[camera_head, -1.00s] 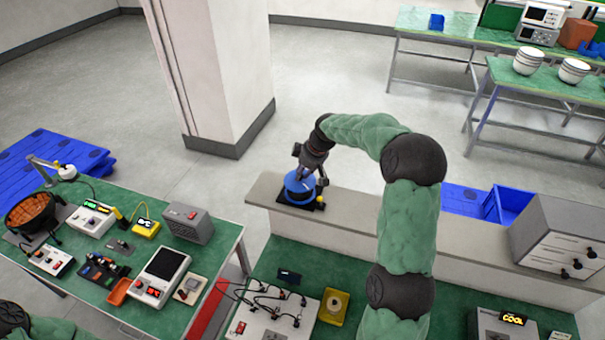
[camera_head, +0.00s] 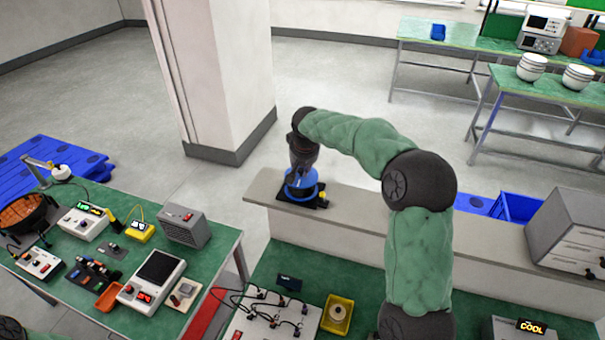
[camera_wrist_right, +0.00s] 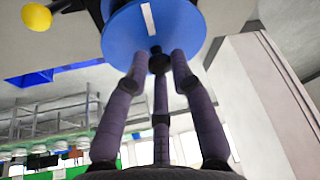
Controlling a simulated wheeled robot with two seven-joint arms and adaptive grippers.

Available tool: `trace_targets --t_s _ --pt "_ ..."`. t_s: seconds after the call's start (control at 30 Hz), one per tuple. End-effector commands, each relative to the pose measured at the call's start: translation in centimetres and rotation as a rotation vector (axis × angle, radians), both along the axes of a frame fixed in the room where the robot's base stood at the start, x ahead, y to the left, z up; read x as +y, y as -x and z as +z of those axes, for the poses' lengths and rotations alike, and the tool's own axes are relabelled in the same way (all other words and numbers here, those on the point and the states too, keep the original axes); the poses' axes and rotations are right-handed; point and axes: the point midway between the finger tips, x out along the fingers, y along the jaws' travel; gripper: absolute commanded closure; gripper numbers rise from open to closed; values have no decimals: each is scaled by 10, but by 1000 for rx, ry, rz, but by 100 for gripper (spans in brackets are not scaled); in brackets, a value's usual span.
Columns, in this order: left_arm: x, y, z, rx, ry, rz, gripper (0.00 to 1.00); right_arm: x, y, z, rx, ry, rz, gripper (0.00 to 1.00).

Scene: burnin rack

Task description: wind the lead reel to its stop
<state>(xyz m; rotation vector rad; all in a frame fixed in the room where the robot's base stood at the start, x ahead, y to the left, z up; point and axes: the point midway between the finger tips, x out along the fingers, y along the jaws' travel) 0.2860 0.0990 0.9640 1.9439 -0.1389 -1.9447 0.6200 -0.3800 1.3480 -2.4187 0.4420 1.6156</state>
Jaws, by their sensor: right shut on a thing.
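The lead reel (camera_head: 300,191) is a blue round drum on a dark base on the pale ledge behind the green bench. In the right wrist view the blue reel face (camera_wrist_right: 130,35) has a white stripe (camera_wrist_right: 148,18) and a small black knob (camera_wrist_right: 158,61). My right gripper (camera_head: 302,172) comes down over the reel from above. Its purple-grey fingers (camera_wrist_right: 158,75) close around the black knob. The exact contact on the knob is partly hidden. A yellow knob (camera_wrist_right: 37,16) sits beside the disc. My left gripper is out of view.
A white panel with leads and a yellow tray (camera_head: 337,314) lie on the bench below. The left table (camera_head: 215,250) holds instruments. A pillar (camera_head: 220,75) stands behind.

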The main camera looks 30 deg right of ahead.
Motion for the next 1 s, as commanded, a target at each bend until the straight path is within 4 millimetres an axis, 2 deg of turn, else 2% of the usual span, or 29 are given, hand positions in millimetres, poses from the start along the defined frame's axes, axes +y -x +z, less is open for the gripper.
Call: trace_targets --t_s 0.23,0.8,0.83,0.9,1.0 --pt "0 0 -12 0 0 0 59 0 -2 1 -7 1 -92 100" --pt "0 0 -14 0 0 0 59 0 -2 3 -7 1 -127 100" --pt "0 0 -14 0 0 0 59 0 -2 3 -8 1 -127 73" --pt "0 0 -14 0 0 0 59 0 -2 3 -8 1 -127 53" --pt "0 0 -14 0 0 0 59 0 -2 2 -5 0 -126 52"
